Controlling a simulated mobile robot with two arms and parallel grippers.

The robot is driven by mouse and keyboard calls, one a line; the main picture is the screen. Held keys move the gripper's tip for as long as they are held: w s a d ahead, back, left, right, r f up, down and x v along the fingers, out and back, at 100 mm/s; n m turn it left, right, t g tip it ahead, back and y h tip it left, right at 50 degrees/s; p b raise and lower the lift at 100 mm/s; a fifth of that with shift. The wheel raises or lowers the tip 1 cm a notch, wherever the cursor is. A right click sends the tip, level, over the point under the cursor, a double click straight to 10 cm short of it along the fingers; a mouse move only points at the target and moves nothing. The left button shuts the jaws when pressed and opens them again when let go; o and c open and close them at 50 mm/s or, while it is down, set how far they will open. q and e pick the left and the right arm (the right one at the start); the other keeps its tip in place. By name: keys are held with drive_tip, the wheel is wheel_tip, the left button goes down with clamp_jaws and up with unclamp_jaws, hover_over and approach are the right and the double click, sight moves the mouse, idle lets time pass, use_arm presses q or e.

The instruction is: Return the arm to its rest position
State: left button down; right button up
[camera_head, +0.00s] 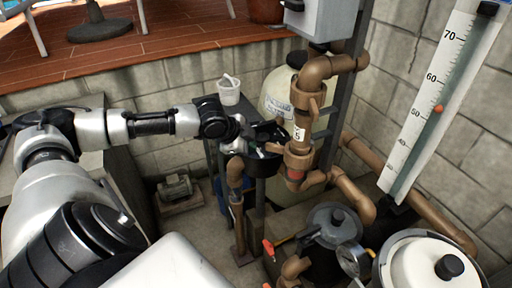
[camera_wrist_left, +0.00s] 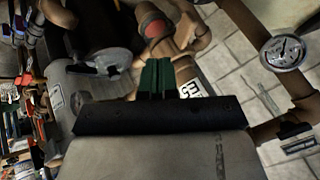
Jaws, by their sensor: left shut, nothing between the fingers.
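My left arm (camera_head: 150,122) stretches in from the left in the head view, its white and black links roughly level. My left gripper (camera_head: 272,138) is at its end, beside the brown valve pipe (camera_head: 299,130) with a white number label. In the left wrist view the two green fingers (camera_wrist_left: 157,72) are together with nothing between them. They point toward brown pipework, and the label (camera_wrist_left: 190,90) shows just beside them. I cannot tell whether the fingers touch the pipe. My right gripper is not in view.
A pale tank (camera_head: 283,98) stands behind the pipe. A white cup (camera_head: 229,90) is behind the gripper. A tall scale gauge (camera_head: 432,105) stands at right, and a round pressure gauge (camera_wrist_left: 284,52) shows in the wrist view. A grey pump (camera_head: 175,188) sits on the floor below the arm.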

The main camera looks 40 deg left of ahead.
use_arm(q)
drive_tip(key=w+a+f+n+y, duration=0.1)
drive_tip(key=a+f+n, duration=0.1)
drive_tip(key=f, duration=0.7)
drive_tip(key=w+a+f+n, duration=0.1)
drive_tip(key=a+f+n, duration=0.15)
drive_tip(key=f, duration=0.75)
drive_tip(key=s+d+f+n+y, duration=0.1)
drive_tip(key=s+f, duration=0.4)
drive_tip(key=f, duration=0.3)
drive_tip(key=s+d+f+n, duration=0.2)
drive_tip(key=s+f, duration=0.2)
drive_tip(key=f, duration=0.4)
drive_tip(key=s+d+f+g, duration=0.3)
drive_tip(key=s+d+f, duration=0.3)
drive_tip(key=s+f, duration=0.7)
drive_tip(key=s+d+f+n+g, duration=0.1)
drive_tip(key=s+d+f, duration=0.2)
drive_tip(key=s+d, duration=0.3)
drive_tip(key=s+d+f+g, duration=0.2)
drive_tip(key=s+d, duration=0.5)
drive_tip(key=s, duration=0.7)
drive_tip(key=shift+s+d+f+n, duration=0.3)
drive_tip(key=shift+s+f+n, duration=0.1)
drive_tip(key=shift+f, duration=0.45)
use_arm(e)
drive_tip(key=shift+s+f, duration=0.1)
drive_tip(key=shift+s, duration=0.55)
